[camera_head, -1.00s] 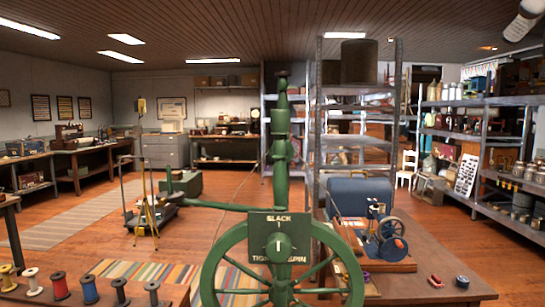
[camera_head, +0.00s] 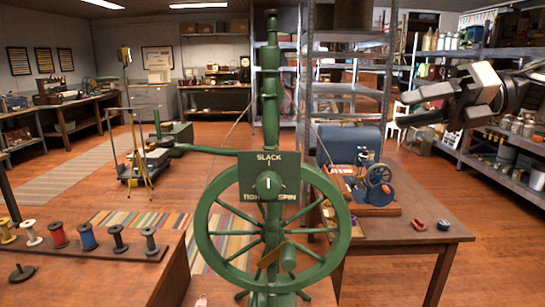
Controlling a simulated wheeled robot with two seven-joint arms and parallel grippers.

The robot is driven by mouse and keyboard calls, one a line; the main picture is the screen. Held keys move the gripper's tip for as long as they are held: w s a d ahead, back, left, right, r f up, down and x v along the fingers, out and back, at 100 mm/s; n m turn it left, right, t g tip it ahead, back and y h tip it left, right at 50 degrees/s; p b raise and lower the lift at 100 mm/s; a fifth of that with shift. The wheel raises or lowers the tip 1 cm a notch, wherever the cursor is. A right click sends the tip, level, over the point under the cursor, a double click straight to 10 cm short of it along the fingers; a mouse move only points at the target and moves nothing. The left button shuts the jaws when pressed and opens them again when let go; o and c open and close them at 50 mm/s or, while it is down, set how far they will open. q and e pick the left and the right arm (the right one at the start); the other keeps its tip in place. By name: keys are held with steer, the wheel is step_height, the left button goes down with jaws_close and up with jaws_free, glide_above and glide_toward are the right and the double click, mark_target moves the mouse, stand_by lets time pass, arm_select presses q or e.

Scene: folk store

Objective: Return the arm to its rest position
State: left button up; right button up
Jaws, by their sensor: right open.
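My right gripper (camera_head: 442,105) shows at the upper right, its arm coming in from the right edge. Its two fingers are spread apart with nothing between them. It hangs in the air above the right table and in front of the right shelves, touching nothing that I can see. My left gripper is not in view. A green spinning wheel (camera_head: 268,165) stands upright in the middle, with a plate marked SLACK, TIGHT and SPIN and a knob on it.
A rack of several thread spools (camera_head: 88,238) lies on the left table. Metal shelves (camera_head: 345,90) stand behind. Floor is open at centre left.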

step_height(320, 180, down, 33)
steer(key=m+t+h, duration=0.3)
steer(key=m+t, duration=0.7)
steer(key=m, duration=1)
steer(key=s+d+f+m+g+h, duration=0.2)
steer(key=s+d+f+m+h, duration=0.3)
steer(key=s+f, duration=0.6)
steer(key=s+d+f+m+g+h, duration=0.2)
steer(key=s+d+f+m+h, duration=0.3)
steer(key=s+f, duration=0.6)
steer(key=s+a+f+m+t, duration=0.1)
steer(key=a+m, duration=0.8)
steer(key=a, duration=0.9)
steer(key=shift+s+a+m+y, duration=0.3)
steer(key=shift+s+a, duration=0.1)
steer(key=shift+s, duration=0.2)
